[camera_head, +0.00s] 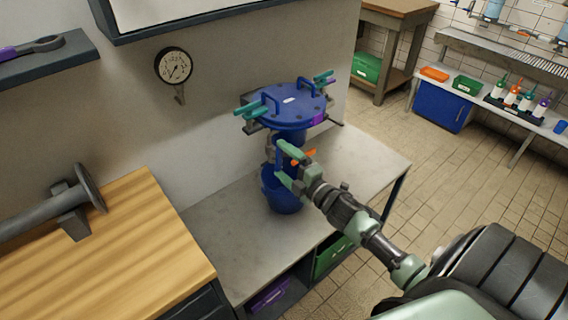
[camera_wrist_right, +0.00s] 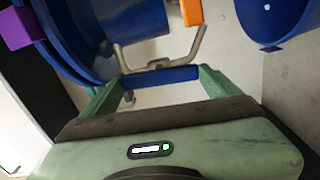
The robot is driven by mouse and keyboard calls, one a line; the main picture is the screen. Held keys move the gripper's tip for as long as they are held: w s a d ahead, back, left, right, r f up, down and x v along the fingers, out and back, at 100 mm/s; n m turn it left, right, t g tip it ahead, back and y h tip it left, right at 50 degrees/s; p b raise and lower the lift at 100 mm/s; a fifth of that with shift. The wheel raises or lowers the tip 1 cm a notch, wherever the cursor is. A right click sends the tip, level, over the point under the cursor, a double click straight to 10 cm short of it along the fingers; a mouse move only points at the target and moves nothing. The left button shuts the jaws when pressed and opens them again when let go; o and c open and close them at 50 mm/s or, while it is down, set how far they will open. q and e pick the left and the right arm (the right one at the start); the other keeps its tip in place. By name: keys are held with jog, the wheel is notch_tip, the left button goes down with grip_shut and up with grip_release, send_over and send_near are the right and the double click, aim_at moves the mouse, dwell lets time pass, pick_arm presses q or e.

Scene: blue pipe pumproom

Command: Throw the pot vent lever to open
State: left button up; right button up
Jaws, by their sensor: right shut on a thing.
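The blue pot (camera_head: 290,106) with a round lid is mounted against the pale wall, above the grey bench. My right gripper (camera_head: 287,166) is just below the pot. In the right wrist view, its green fingers (camera_wrist_right: 157,82) close on a blue bar (camera_wrist_right: 165,76), which looks like the vent lever. A bent metal rod (camera_wrist_right: 160,62) shows just behind this bar, under the pot's blue body (camera_wrist_right: 120,30). An orange piece (camera_head: 303,156) shows beside the gripper; it is also in the wrist view (camera_wrist_right: 191,12). My left gripper is out of view.
A blue bucket (camera_head: 283,191) stands on the grey bench (camera_head: 222,243) below the pot. Teal clamps (camera_head: 250,108) stick out from the lid. A pressure gauge (camera_head: 174,66) hangs on the wall. A wooden worktop (camera_head: 110,245) is at left. Tiled floor is open at right.

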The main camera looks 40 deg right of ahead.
jog(key=shift+n, duration=0.6)
jog(key=o, duration=1.1)
jog(key=s+b, duration=0.1)
jog(key=s, duration=0.7)
jog(key=shift+d+b, duration=0.3)
jog(key=shift+w, duration=0.1)
